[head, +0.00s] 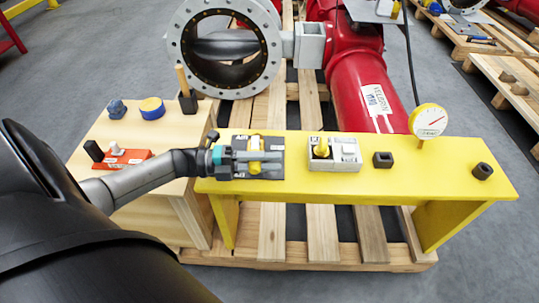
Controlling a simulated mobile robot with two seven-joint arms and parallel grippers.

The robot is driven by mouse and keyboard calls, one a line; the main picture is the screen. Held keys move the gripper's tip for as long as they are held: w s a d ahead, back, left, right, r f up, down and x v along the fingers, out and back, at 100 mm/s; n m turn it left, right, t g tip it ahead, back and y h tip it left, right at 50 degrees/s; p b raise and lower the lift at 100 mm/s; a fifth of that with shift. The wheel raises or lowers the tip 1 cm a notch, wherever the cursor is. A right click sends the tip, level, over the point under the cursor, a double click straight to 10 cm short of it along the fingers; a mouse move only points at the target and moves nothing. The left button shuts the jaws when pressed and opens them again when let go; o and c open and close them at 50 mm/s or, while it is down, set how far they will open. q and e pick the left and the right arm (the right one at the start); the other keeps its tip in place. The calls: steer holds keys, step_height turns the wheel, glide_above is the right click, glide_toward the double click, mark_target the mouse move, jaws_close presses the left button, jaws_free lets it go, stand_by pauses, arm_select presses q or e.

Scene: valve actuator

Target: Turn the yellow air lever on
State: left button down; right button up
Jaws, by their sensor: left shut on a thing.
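The yellow air lever (255,150) stands on a dark grey plate (270,143) at the left end of the yellow bench (405,181). Its yellow parts show above and below my fingers. My left gripper (250,158) reaches in from the left and is shut on the yellow lever. The fingers cover the lever's middle, so its exact angle is hard to tell. Small labels on the plate are too small to read. My right gripper is not in view.
A grey box with a yellow knob (321,149), a black block (382,159) and a round gauge (429,121) are on the bench. A wooden table (130,131) with a red box (122,159) stands left. Behind are a flanged valve (267,60) and red cylinder (350,80).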

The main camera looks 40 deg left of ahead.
arm_select(q)
steer(key=c, duration=0.9)
jaws_free()
steer(key=o, duration=0.3)
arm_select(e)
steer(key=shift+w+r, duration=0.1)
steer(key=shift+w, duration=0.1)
arm_select(q)
steer(key=shift+o, duration=0.2)
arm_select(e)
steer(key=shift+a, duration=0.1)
arm_select(q)
steer(key=p+v, duration=0.1)
steer(key=v, duration=0.7)
steer(key=shift+s+a, duration=0.15)
steer(key=shift+a, duration=0.15)
steer(key=v, duration=0.5)
steer(key=shift+s+a, duration=0.5)
steer(key=shift+a, duration=0.1)
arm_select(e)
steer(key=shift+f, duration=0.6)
